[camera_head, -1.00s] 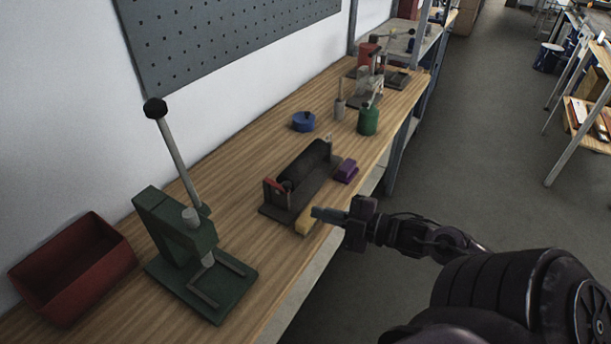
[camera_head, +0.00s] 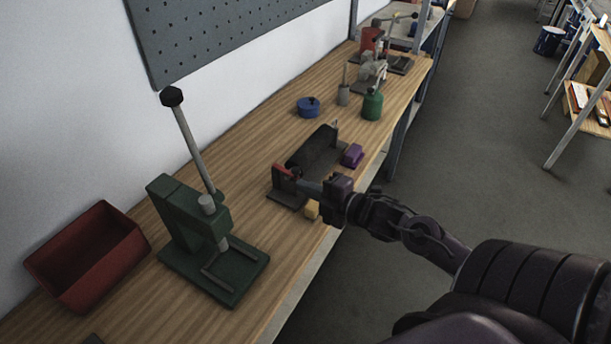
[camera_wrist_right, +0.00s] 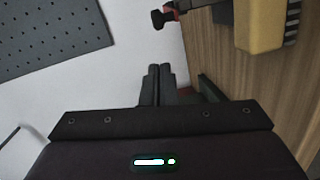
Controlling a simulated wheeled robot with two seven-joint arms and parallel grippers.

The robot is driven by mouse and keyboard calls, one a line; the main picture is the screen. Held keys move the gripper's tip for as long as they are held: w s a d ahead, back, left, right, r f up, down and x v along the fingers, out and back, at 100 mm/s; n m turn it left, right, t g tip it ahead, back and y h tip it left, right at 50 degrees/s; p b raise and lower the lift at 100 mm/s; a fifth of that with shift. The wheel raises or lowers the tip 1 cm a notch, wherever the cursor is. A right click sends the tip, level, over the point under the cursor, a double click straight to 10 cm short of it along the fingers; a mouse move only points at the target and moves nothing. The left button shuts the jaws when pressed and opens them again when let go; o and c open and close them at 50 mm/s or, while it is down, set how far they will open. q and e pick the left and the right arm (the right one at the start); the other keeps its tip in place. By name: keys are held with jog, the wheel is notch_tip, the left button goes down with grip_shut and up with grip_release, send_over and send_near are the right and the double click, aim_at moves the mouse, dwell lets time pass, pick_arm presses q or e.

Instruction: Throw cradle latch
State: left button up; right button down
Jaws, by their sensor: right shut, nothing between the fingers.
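The cradle is a dark base (camera_head: 283,199) near the table's front edge with a black cylinder (camera_head: 316,149) lying in it. A red latch part (camera_head: 281,170) stands at its near left end. In the right wrist view a red latch part with a black knob (camera_wrist_right: 163,18) shows at the top, just beyond the fingertips. My right gripper (camera_head: 303,186) is shut and empty, its fingertips close to the red latch part. In the wrist view its fingers (camera_wrist_right: 160,72) are together; I cannot tell whether they touch the latch. My left gripper is not in view.
A yellow block (camera_head: 312,210) sits by the cradle's front, a purple block (camera_head: 353,155) to its right. A green press (camera_head: 205,225) with a tall lever and a red bin (camera_head: 90,260) stand at left. A blue round container (camera_head: 308,107) and green bottle (camera_head: 372,104) stand behind.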

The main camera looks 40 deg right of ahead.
aim_at(299, 171)
jog(key=w, duration=0.1)
jog(key=w+d, duration=0.1)
jog(key=w+d+f+p, duration=0.1)
jog(key=shift+w, duration=0.25)
jog(key=shift+w+d+n+y+b, duration=0.2)
jog(key=shift+d+n+y+b, duration=0.1)
jog(key=shift+b, duration=0.05)
jog(key=shift+w+d, duration=0.1)
jog(key=shift+d, duration=0.25)
jog(key=shift+d+r, duration=0.2)
